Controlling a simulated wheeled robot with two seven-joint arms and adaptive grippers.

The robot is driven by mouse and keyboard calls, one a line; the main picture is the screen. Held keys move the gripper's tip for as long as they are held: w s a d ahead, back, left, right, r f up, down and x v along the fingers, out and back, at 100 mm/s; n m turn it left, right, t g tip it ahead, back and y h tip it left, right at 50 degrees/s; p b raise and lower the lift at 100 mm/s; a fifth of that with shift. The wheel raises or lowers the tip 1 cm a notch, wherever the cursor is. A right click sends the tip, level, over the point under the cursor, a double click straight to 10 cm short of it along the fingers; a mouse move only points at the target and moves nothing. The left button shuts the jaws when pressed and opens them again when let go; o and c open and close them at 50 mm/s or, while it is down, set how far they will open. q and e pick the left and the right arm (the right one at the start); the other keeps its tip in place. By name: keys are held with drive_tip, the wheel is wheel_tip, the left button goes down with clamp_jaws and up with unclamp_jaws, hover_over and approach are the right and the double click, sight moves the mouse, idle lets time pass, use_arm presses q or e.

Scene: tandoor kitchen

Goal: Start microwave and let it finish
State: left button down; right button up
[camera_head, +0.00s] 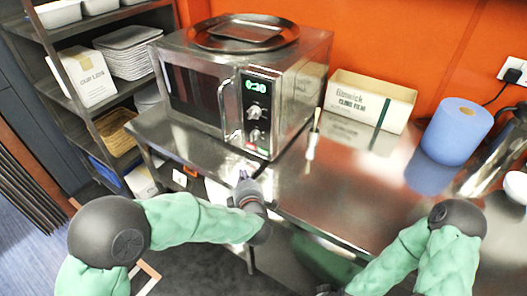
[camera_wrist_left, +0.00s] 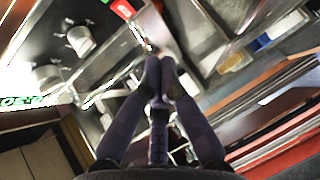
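The steel microwave (camera_head: 240,85) stands on the steel counter with its door shut. Its green display (camera_head: 256,86) reads 0:30, with two knobs (camera_head: 254,112) below it. A green and a red button sit at the panel's bottom. In the left wrist view the panel is turned: the display (camera_wrist_left: 22,101) is at the left edge, the knobs (camera_wrist_left: 80,40) at upper left and a red-green button (camera_wrist_left: 122,8) at the top. My left gripper (camera_head: 243,177) is in front of and below the panel; its fingertips (camera_wrist_left: 160,66) are together and empty. My right gripper is out of view.
A round tray (camera_head: 243,33) lies on the microwave. A cling film box (camera_head: 368,101), blue paper roll (camera_head: 455,132) and brush-like tool (camera_head: 313,135) stand on the counter (camera_head: 335,190). Shelving (camera_head: 95,115) with trays and boxes is at left. The counter's front middle is clear.

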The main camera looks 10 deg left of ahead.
sight(263, 152)
use_arm(q)
drive_tip(key=shift+w, duration=0.15)
drive_tip(key=w+d, duration=0.3)
drive_tip(key=w, duration=0.5)
drive_tip(key=shift+b, duration=0.4)
drive_tip(key=shift+w, duration=0.2)
idle(1.1)
drive_tip(key=shift+w+d, duration=0.15)
drive_tip(key=shift+w, duration=0.1)
